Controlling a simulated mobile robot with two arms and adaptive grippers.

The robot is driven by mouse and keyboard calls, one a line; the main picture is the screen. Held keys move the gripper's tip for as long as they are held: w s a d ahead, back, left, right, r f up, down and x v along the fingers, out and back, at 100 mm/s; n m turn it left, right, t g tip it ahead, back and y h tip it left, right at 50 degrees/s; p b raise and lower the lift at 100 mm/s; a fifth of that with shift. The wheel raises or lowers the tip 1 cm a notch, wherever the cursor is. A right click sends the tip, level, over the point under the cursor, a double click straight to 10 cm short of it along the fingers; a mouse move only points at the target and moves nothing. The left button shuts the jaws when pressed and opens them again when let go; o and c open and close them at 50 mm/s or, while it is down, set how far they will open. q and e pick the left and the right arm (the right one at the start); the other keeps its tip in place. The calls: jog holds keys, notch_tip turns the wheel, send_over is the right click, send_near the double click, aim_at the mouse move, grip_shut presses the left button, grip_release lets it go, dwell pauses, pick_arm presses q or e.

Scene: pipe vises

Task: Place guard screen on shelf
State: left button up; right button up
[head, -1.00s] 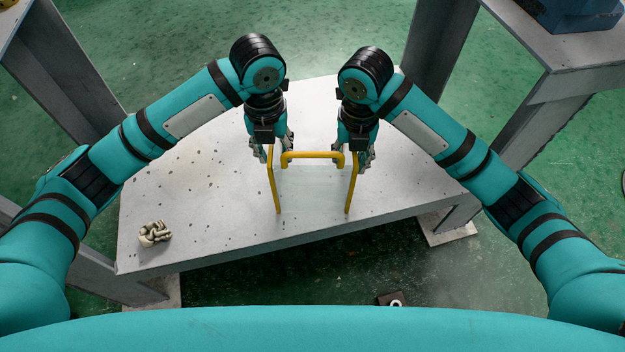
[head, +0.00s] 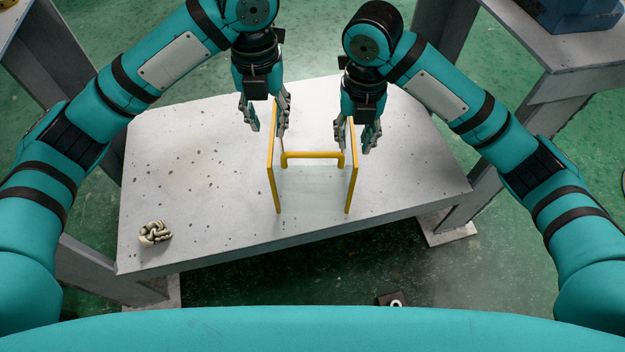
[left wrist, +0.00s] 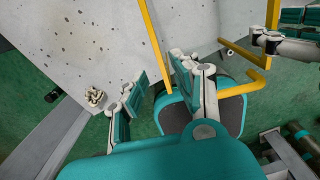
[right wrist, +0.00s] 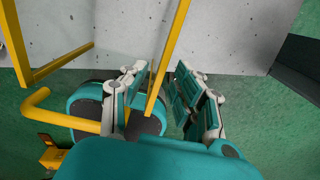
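The guard screen (head: 312,155) has a yellow bar frame with a handle bar and a clear panel. It stands on a pale grey, speckled low table or shelf (head: 200,170). My left gripper (head: 267,122) is open near the top of the screen's left side bar; this bar also shows between its spread fingers in the left wrist view (left wrist: 152,40). My right gripper (head: 356,140) is open by the right side bar, which appears between its fingers in the right wrist view (right wrist: 174,40). I cannot tell if any finger touches the frame.
A pale knotted object (head: 155,233) lies at the surface's front left. A grey bench (head: 560,80) with a blue machine (head: 575,14) stands at the back right. A small dark block (head: 390,299) is on the green floor in front. The surface left of the screen is mostly clear.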

notch_tip(320, 180, up, 5)
jog(key=shift+r, duration=0.1)
dwell(0.6)
